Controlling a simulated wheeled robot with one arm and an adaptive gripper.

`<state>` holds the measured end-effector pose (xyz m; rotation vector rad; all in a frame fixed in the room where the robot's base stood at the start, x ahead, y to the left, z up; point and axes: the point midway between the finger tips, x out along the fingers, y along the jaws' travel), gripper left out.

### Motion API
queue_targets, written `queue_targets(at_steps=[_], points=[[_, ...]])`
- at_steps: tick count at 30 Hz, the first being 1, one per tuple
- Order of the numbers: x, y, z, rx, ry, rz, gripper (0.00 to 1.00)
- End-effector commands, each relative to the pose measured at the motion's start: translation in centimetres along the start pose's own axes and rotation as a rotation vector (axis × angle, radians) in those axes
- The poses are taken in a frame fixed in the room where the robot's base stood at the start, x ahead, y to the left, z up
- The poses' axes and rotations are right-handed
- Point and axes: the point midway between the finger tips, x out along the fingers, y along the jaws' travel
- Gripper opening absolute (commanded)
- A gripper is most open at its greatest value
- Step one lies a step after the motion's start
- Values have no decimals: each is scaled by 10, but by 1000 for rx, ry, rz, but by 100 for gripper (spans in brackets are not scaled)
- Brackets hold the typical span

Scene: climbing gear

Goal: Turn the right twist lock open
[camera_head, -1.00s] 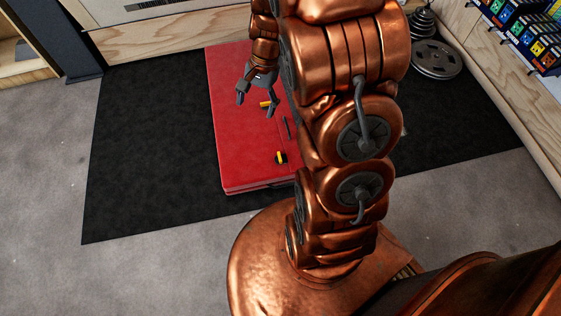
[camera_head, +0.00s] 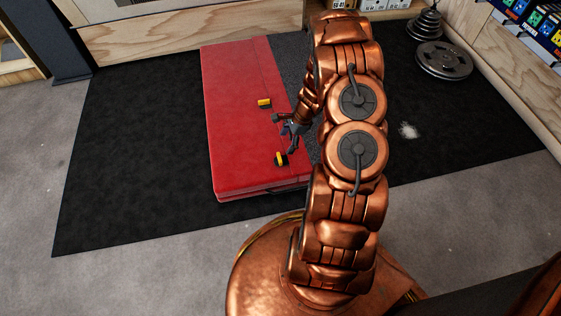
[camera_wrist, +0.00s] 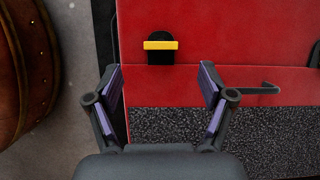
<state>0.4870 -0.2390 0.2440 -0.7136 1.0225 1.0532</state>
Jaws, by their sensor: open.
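A red pad (camera_head: 235,130) lies on the black mat and carries two yellow-and-black twist locks. The near twist lock (camera_head: 281,158) shows in the wrist view (camera_wrist: 160,45) with its yellow bar parallel to the pad's seam. The far twist lock (camera_head: 264,103) has its bar across the seam; only a dark bit of what is likely this lock shows at the wrist view's right edge. My gripper (camera_head: 284,136) is open and empty above the pad, beside the near lock. In the wrist view, this lock sits centred just beyond the fingertips (camera_wrist: 160,70), apart from them.
A dark handle (camera_wrist: 262,89) lies on the red strip by the right finger. A grey speckled panel (camera_wrist: 210,127) borders that strip. Weight plates (camera_head: 443,60) stand at the back right. The mat left of the pad is clear.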

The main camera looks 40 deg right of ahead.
Motion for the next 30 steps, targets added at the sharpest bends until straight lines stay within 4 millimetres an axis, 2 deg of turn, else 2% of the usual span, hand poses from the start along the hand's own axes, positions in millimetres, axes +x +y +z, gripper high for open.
queue_targets(at_steps=[1,5,21,30], points=[[9,0,-7,17,-1,-3,81],[18,0,-12,39,-3,-8,81],[84,0,-12,37,-2,-6,81],[93,0,-11,38,-3,-6,81]])
